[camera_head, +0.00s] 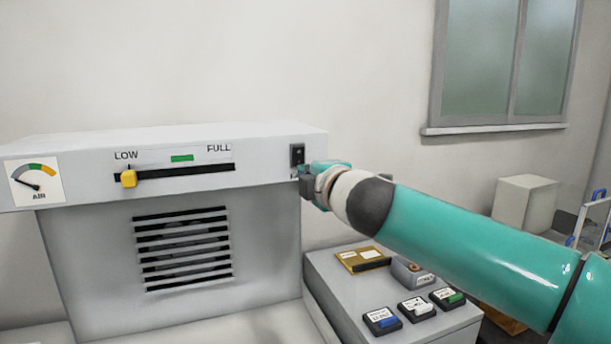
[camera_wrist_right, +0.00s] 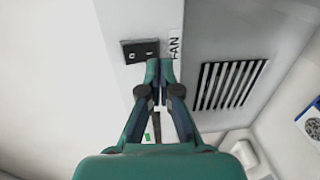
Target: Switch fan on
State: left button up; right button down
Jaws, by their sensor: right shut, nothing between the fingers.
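The fan switch (camera_head: 297,155) is a small black rocker at the right end of the hood's white front panel. In the right wrist view the switch (camera_wrist_right: 140,53) lies just beyond my fingertips, beside a white label reading FAN (camera_wrist_right: 175,45). My right gripper (camera_head: 303,180) is just below the switch in the head view. In the wrist view the right gripper (camera_wrist_right: 159,68) has its fingertips together, with nothing between them. I cannot tell whether the tips touch the panel. My left gripper is not in view.
The hood panel also carries a yellow slider (camera_head: 129,178) at the LOW end and an AIR dial (camera_head: 36,181) with its needle at the left. A vent grille (camera_head: 184,248) sits below. A grey side stand (camera_head: 345,291) with several small boxes lies under my right arm.

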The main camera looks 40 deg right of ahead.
jog(key=f+b+v, duration=0.2)
jog(key=v, duration=0.8)
jog(key=shift+s+b, duration=0.4)
jog(key=shift+s, duration=0.1)
jog(key=shift+f, duration=0.15)
